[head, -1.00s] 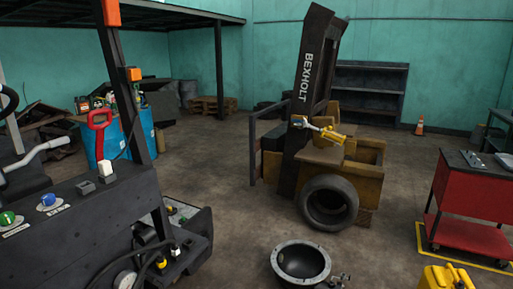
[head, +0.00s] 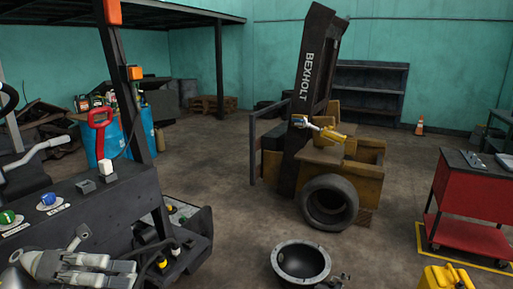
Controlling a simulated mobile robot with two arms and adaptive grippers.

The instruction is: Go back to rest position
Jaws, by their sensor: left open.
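My left gripper (head: 133,273) shows at the bottom left of the head view. It is grey, points to the right, and its jaws are open and empty. It is in front of the dark control console (head: 85,205), which carries a green knob (head: 7,217), a blue knob (head: 47,198) and a red handle (head: 99,125). I cannot tell whether the gripper touches the console. My right gripper is not in view.
A stripped yellow forklift (head: 367,174) with a dark BEXHOLT mast stands mid-room. A black bowl (head: 301,262) is at the bottom centre, a yellow can (head: 443,279) at the bottom right, a red cart (head: 468,196) at right. The floor between console and forklift is clear.

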